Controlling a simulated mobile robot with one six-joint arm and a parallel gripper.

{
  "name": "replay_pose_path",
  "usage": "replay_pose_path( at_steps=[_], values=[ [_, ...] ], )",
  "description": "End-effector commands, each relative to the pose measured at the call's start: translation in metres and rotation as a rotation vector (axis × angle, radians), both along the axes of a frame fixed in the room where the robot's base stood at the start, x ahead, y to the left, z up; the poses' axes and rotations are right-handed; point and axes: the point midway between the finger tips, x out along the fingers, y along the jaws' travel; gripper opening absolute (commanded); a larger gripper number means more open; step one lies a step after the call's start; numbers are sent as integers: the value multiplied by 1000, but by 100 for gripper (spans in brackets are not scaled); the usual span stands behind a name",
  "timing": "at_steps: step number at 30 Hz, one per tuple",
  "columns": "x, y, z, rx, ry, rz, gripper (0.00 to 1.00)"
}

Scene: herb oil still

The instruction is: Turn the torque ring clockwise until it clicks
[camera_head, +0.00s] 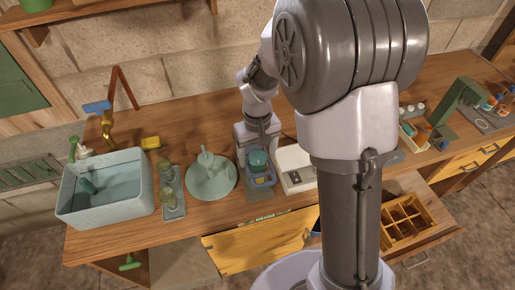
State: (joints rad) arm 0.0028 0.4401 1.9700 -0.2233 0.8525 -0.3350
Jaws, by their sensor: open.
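That part sits on a blue and grey base at the middle of the counter. It may bear the torque ring, but the ring is too small to make out. My gripper is open, with its fingertips hard to see against the white housing behind. I cannot tell whether they touch the teal part.
A white box (294,168) stands close on the right. A teal plate (211,190) with a pestle-like piece, a tray (172,200) with small bottles, and a grey-blue basin (105,203) are to the left. An open drawer with a divided wooden box (408,222) juts out at right front.

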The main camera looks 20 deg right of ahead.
Motion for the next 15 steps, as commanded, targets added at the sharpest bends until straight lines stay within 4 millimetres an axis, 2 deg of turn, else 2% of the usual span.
replay_pose_path(
  at_steps=[5,12,15],
  values=[
    [1,0,30,1,-5,0,73],
    [1,0,110,0,-6,-1,73],
    [1,0,138,0,-5,0,73]
  ],
)
